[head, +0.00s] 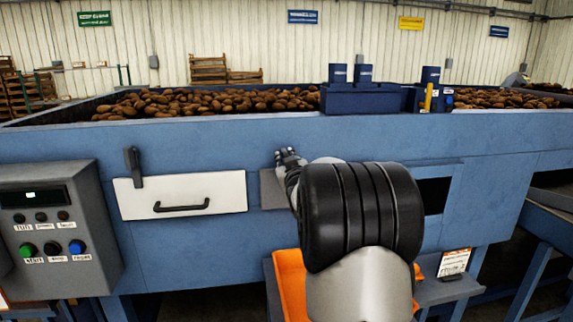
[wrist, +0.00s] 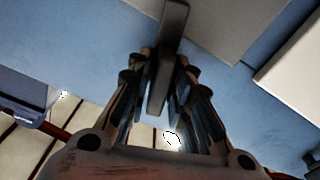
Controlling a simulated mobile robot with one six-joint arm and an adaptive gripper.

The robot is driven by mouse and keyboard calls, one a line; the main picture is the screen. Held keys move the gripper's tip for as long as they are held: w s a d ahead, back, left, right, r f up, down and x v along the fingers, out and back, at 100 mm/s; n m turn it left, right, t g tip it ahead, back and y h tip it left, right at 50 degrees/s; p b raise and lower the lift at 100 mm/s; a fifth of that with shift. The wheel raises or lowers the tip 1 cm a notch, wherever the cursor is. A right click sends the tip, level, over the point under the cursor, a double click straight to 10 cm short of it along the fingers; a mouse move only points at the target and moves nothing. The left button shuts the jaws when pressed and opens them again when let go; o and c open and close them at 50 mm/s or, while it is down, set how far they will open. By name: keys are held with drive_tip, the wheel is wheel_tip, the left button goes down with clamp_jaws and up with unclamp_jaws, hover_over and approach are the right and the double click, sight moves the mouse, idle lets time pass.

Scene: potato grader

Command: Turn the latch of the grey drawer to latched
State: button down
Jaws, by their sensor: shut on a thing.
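The grey drawer (head: 271,189) shows as a grey panel in the blue machine front, its right part hidden behind my arm. The latch (wrist: 171,45) is a dark flat bar that runs from the drawer's edge over the blue panel and in between my fingers. My gripper (wrist: 160,95) is shut on this bar, with a finger on each side. In the head view my gripper (head: 287,157) is at the drawer's upper edge. The latch itself is hidden there by my gripper and arm.
A white drawer (head: 222,188) with a black handle and its own upright dark latch (head: 133,166) is to the left. A control box (head: 60,260) with buttons stands further left. An orange bin (head: 288,280) is below, partly behind my arm. Potatoes (head: 210,101) lie above.

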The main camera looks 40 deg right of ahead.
drive_tip(key=shift+m, duration=1.6)
drive_tip(key=c, duration=1.6)
unclamp_jaws()
drive_tip(key=v, duration=1.2)
